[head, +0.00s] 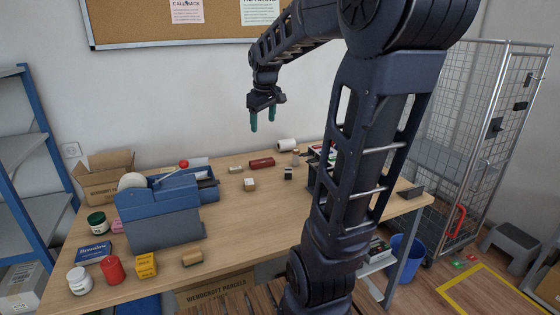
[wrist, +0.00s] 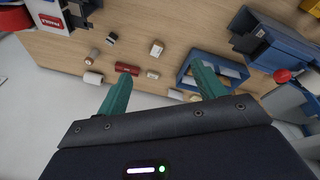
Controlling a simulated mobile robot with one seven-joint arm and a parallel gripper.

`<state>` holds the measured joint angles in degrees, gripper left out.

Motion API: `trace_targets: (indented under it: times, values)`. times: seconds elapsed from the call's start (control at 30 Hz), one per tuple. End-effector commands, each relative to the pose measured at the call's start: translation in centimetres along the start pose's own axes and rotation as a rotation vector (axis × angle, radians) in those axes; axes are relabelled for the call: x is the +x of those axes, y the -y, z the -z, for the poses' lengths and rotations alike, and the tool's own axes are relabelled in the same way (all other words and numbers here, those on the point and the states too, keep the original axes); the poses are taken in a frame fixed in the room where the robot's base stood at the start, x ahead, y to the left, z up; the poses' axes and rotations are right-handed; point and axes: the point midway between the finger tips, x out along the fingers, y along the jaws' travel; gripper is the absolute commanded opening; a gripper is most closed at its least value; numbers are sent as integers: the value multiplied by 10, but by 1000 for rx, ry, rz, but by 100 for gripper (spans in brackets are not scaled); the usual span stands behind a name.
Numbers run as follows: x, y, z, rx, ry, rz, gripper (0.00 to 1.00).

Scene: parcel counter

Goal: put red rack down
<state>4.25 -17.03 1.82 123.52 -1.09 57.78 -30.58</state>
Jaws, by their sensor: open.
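My gripper (head: 263,122) is open and empty, held high above the back of the wooden table (head: 235,230). Its two green fingers point down and also show, spread apart, in the wrist view (wrist: 160,80). A dark red, long, low object (head: 262,162) lies on the table below the gripper; it also shows beyond the left finger in the wrist view (wrist: 127,68). It is too small to tell whether it is a rack. Nothing touches the fingers.
Around the red object lie a white roll (head: 286,144), a small pale box (head: 250,184) and a dark block (head: 288,173). A blue dispenser (head: 165,218) and blue tray (head: 207,185) stand left. The table's front middle is clear. A wire cage (head: 490,130) stands right.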

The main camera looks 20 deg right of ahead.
Motion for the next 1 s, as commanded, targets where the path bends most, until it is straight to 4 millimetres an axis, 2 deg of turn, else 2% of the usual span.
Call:
trace_targets:
  times: [0.03,0.23,0.4,0.6,0.8,1.0]
  values:
    - [-5,10,-14,34,-12,-5,69]
    - [-12,48,-66,192,-53,-12,69]
    - [-10,78,-110,325,-89,-11,69]
    - [-1,104,-149,449,-122,-3,69]
    - [5,115,-165,502,-133,3,69]
    - [5,115,-166,507,-134,3,69]
